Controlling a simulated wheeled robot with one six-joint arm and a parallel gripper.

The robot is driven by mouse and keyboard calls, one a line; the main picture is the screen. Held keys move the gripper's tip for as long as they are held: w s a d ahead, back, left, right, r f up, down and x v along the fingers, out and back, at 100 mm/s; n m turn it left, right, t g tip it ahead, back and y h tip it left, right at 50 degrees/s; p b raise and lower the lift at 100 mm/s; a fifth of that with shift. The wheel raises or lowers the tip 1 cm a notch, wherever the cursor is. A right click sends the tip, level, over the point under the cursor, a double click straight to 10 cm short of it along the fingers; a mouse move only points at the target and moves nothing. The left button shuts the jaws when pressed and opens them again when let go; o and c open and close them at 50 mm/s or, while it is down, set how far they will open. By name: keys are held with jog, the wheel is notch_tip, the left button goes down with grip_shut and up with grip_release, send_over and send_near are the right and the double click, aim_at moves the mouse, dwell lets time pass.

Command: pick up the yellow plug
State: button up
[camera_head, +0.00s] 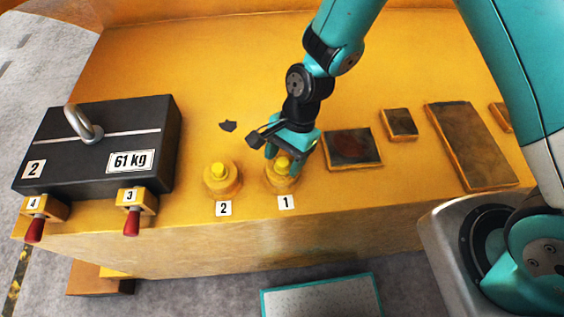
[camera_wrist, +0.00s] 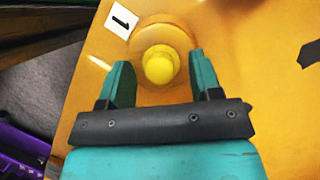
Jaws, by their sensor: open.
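Two yellow plugs stand on the yellow casting, each in a round collar. The plug by label 1 (camera_head: 283,163) is directly at my gripper (camera_head: 287,150), which partly covers it in the head view. The plug by label 2 (camera_head: 218,170) stands to its left, clear of my gripper. In the wrist view, the yellow plug beside label 1 (camera_wrist: 160,64) lies between and slightly beyond the tips of my teal fingers (camera_wrist: 162,76). The fingers are apart, with a gap on each side of the plug. Nothing is held.
A black 61 kg weight (camera_head: 98,148) with a ring sits at the left. Red-handled clamps 3 (camera_head: 132,222) and 4 (camera_head: 36,228) are at its front edge. Dark plates (camera_head: 352,148) lie to the right. A dark chip (camera_head: 228,126) lies behind plug 2. The casting's front edge is close.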

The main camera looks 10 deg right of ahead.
aim_at(285, 160)
jog(key=c, duration=1)
jog(key=shift+r, duration=0.1)
notch_tip(285, 160, up, 20)
jog(key=b, duration=0.2)
jog(key=shift+b, duration=0.4)
